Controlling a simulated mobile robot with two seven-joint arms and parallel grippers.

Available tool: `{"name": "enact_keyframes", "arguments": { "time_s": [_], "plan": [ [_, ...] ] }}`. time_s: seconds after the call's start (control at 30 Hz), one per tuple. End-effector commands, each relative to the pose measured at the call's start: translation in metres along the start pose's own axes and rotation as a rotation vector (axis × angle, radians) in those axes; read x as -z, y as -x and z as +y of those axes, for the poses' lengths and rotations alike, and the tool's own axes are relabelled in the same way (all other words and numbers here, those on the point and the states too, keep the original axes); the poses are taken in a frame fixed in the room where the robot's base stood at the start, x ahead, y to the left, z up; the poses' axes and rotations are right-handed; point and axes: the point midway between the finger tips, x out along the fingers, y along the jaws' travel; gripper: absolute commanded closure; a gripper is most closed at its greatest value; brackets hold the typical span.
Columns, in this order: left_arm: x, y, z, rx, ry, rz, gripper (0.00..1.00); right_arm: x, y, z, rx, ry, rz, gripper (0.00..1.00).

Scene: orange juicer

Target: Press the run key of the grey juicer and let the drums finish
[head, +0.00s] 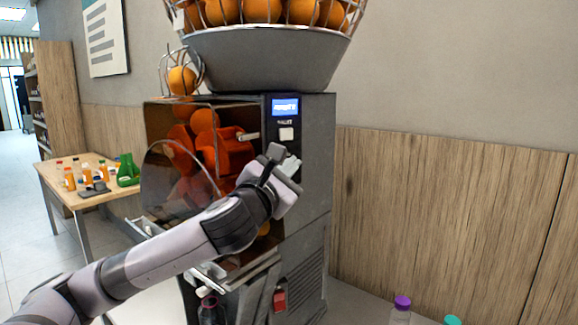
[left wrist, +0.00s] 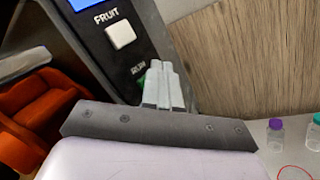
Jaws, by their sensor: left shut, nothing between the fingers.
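The grey juicer (head: 318,150) stands in the middle of the head view, with a blue display (head: 285,107) and a white key (head: 286,133) on its front panel. In the left wrist view the white key (left wrist: 120,34) is labelled FRUIT. Below it is the RUN label, with a sliver of the green run key (left wrist: 142,82) beside my fingers. My left gripper (head: 291,163) is shut and empty, its fingertips (left wrist: 161,66) at the run key and covering most of it. Contact cannot be told. In the head view the gripper hides the run key. Orange-red drums (head: 225,150) show behind the clear cover.
A wire basket of oranges (head: 262,12) tops the juicer. A wooden side table (head: 92,198) with small bottles stands at left. Bottles with purple (head: 402,302) and teal (head: 452,320) caps stand at lower right. A dark bottle (head: 208,312) is under the juicer's front.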

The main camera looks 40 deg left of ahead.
Motion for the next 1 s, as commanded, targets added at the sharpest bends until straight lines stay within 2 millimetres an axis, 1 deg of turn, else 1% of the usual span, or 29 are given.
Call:
{"name": "enact_keyframes", "arguments": {
  "time_s": [0.03,0.27,0.57,0.87,1.0],
  "plan": [
    [0.008,-0.003,0.002,-0.011,-0.004,0.026,1.0,0.0,0.0,0.0,0.0,0.0,0.0,1.0],
    [0.01,-0.002,-0.001,-0.007,-0.003,0.029,1.0,-0.001,-0.001,0.0,0.0,0.0,0.0,1.0],
    [0.015,0.008,-0.014,0.006,0.002,0.036,1.0,-0.003,-0.002,0.0,0.0,0.0,0.0,1.0],
    [0.015,0.008,-0.015,0.007,0.004,0.037,1.0,-0.003,-0.002,0.0,0.0,0.0,0.0,1.0],
    [0.008,0.014,-0.018,0.008,0.003,0.035,1.0,0.002,0.002,0.0,0.0,0.0,0.0,1.0]
  ]
}}
